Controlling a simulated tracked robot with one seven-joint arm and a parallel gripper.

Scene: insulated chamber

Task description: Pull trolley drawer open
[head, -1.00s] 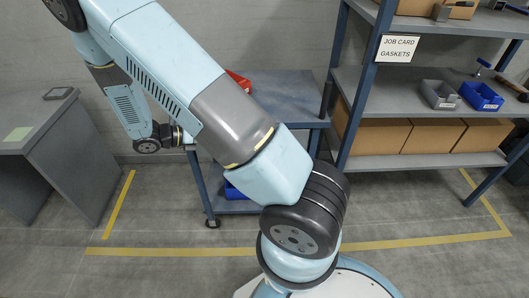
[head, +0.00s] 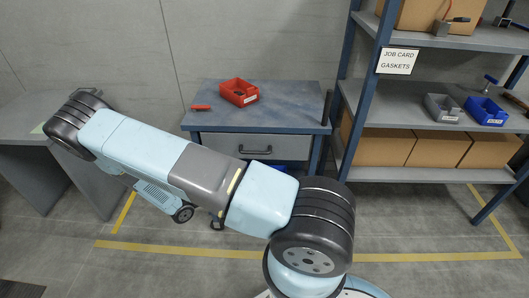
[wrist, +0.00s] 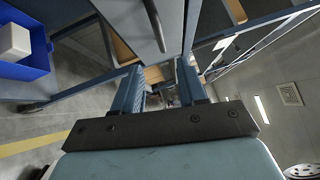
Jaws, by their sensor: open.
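The trolley (head: 290,95) has a blue-grey top and a light grey drawer (head: 222,145) under it. The drawer looks shut, with its front in line with the frame. In the wrist view the handle (wrist: 154,25) shows near the top, against the drawer front (wrist: 125,22). My gripper (wrist: 159,72) is open and empty, with its two fingers apart below the handle in the picture, not touching it. In the head view my gripper is hidden behind my arm.
A red bin (head: 239,97) and a small red item (head: 201,107) lie on the trolley top. A blue bin (wrist: 38,70) with a white block sits on the lower shelf. A shelf rack (head: 425,174) stands close on the right, a grey desk (head: 25,135) on the left.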

